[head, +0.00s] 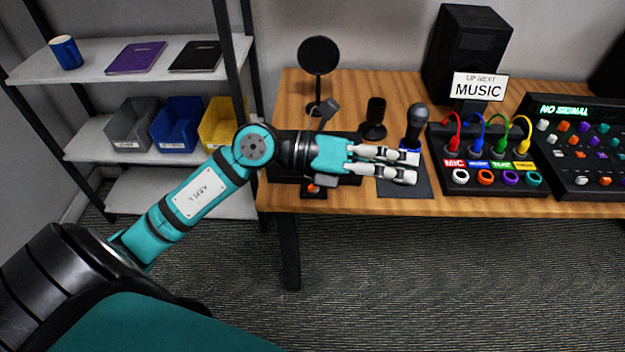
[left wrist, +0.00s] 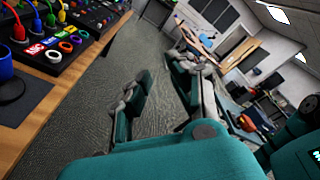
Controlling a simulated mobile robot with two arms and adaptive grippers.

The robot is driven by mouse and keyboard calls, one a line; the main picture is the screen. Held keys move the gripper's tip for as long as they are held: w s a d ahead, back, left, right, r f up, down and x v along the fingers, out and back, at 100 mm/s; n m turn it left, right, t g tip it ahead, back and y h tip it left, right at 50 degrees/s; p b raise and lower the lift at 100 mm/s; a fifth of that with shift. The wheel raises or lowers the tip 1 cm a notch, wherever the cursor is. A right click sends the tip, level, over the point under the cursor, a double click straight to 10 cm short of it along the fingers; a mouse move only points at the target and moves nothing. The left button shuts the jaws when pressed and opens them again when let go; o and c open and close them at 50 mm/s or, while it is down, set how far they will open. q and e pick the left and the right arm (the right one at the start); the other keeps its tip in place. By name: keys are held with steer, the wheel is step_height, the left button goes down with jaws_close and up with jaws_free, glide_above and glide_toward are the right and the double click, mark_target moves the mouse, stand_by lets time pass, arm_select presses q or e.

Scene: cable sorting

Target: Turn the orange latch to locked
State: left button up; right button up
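A small orange part (head: 313,187), which may be the latch, shows at the front of a dark item at the table's left front edge. My left wrist and hand cover most of that item, so I cannot tell how the orange part is turned. My left gripper (head: 413,168) reaches to the right over the table front. Its two pale fingers are apart with nothing visible between them, and the tips are right of the orange part, near the blue-banded microphone (head: 417,120). The left wrist view shows no latch. My right gripper is in neither view.
A cable panel (head: 487,187) with coloured plugs and rings stands right of the fingers. A mixer (head: 580,155), black speaker (head: 465,50), round pop filter (head: 318,56) and small black stand (head: 374,118) are also on the table. Shelves with bins stand at left. Floor in front is clear.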

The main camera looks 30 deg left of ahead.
arm_select(q)
steer(key=w+a+f+m+g+y, duration=0.2)
steer(key=a+f+y, duration=0.5)
steer(key=a, duration=0.1)
steer(key=n+g+y, duration=0.1)
steer(key=n+y, duration=0.1)
steer(key=y, duration=0.5)
glide_toward(314, 187)
steer(key=x, duration=0.8)
steer(key=shift+w+a+f, duration=0.15)
steer(key=shift+w+a, duration=0.05)
steer(key=shift+w, duration=0.2)
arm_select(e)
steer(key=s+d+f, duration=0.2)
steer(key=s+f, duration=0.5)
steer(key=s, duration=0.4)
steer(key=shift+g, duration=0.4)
arm_select(q)
steer(key=shift+c, duration=0.2)
jaws_close()
